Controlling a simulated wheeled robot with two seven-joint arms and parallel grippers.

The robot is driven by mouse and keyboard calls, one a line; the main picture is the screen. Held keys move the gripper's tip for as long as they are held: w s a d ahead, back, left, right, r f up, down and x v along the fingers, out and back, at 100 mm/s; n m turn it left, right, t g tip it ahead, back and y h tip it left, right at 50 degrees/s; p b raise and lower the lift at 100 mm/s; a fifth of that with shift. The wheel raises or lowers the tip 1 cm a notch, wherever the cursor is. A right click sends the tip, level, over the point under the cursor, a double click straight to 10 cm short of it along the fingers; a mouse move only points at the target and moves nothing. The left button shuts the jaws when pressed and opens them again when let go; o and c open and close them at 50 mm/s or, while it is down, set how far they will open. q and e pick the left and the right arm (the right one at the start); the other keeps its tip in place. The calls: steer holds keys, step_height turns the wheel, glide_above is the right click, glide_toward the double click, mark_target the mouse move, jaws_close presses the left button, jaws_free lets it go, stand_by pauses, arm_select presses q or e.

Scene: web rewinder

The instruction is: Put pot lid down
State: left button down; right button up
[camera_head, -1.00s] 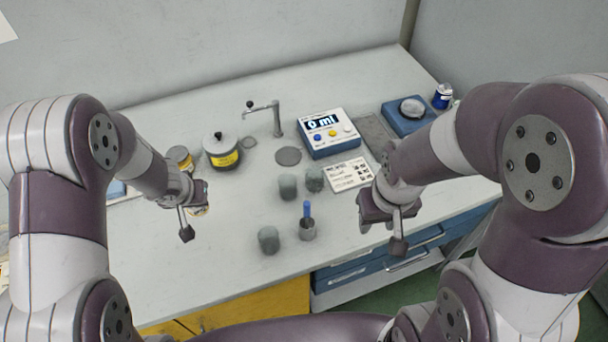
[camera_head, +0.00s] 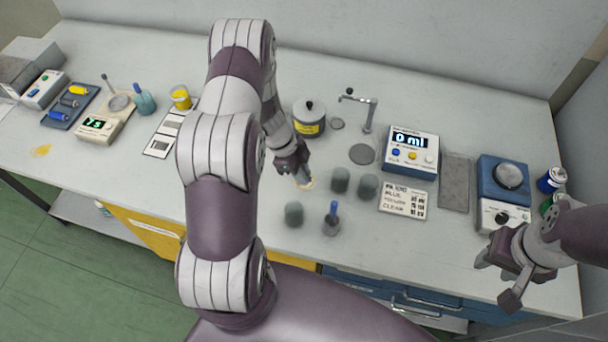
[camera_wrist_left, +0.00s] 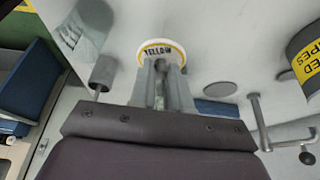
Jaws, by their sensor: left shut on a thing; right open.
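My left gripper (camera_head: 300,177) is shut on the pot lid, a round white disc with a yellow rim. The lid shows as a small pale edge (camera_head: 307,184) under the fingertips in the head view. In the left wrist view the lid (camera_wrist_left: 163,46) reads YELLOW and sits at the tips of the left gripper (camera_wrist_left: 160,68). It is over the bench, left of the grey cups; its height above the bench is unclear. A small open pot with yellow contents (camera_head: 180,97) stands further left. My right gripper (camera_head: 497,276) is open and empty at the bench's right front.
A lidded used-wipes pot (camera_head: 309,120) stands behind the left gripper, a tap (camera_head: 368,115) to its right. Grey cups (camera_head: 340,180) and a cup with a blue-handled tool (camera_head: 331,222) stand close right. A white card (camera_head: 165,134) lies left.

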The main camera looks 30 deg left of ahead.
arm_select(q)
steer(key=shift+w+a+f, duration=0.1)
steer(key=shift+w+f, duration=0.15)
steer(key=shift+f, duration=0.55)
steer(key=shift+w+a+f, duration=0.1)
steer(key=shift+w+f, duration=0.15)
steer(key=shift+f, duration=0.6)
steer(key=shift+w+a+f, duration=0.1)
steer(key=shift+w+f, duration=0.15)
steer(key=shift+f, duration=0.55)
steer(key=shift+d, duration=0.1)
steer(key=c, duration=1.1)
jaws_free()
steer(key=shift+f, duration=0.1)
